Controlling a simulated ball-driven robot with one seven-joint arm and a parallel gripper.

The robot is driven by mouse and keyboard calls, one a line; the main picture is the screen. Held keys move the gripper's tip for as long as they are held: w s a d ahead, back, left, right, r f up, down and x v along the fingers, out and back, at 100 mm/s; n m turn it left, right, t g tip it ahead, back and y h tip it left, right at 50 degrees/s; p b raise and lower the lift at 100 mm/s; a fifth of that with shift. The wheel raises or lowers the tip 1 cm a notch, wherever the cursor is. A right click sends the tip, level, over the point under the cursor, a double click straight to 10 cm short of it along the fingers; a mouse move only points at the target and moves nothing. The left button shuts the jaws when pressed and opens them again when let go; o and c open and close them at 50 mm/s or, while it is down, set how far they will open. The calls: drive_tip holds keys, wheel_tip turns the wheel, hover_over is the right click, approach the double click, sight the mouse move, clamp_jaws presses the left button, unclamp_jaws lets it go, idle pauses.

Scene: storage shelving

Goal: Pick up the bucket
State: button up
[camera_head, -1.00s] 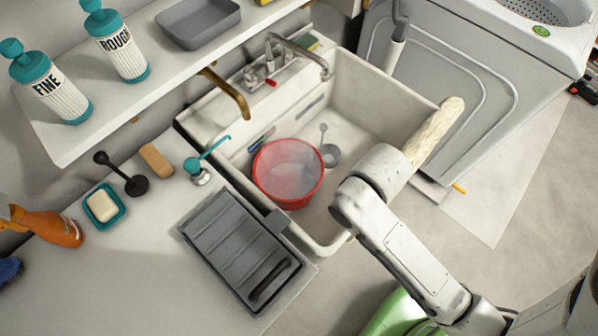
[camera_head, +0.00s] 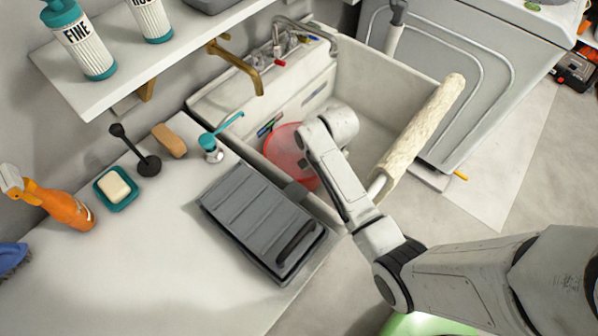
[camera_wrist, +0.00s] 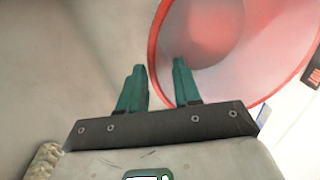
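The red bucket (camera_head: 282,150) stands in the sink, partly covered by my arm in the head view. In the wrist view its red rim and pale, translucent inside (camera_wrist: 235,45) fill the upper right. My gripper (camera_wrist: 159,66) shows two teal fingers set apart, with nothing clasped. The bucket's near rim runs through the gap between them in that view; the left finger appears outside the rim and the right finger over the bucket's inside. I cannot tell how deep the fingers reach or whether they touch it. The head view hides the fingers behind my arm.
The white sink (camera_head: 385,95) has a brass spout (camera_head: 240,70) and a chrome tap (camera_head: 290,42) along its wall side. A pale fuzzy roller (camera_head: 425,125) lies across its right edge. A grey tray (camera_head: 262,220) and soap pump (camera_head: 212,148) are on the counter.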

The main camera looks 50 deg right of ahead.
drive_tip(key=f, duration=0.2)
drive_tip(key=f+b, duration=0.1)
drive_tip(key=f, duration=0.4)
drive_tip(key=shift+w+f, duration=0.4)
drive_tip(key=shift+c, duration=0.5)
clamp_jaws()
idle(0.6)
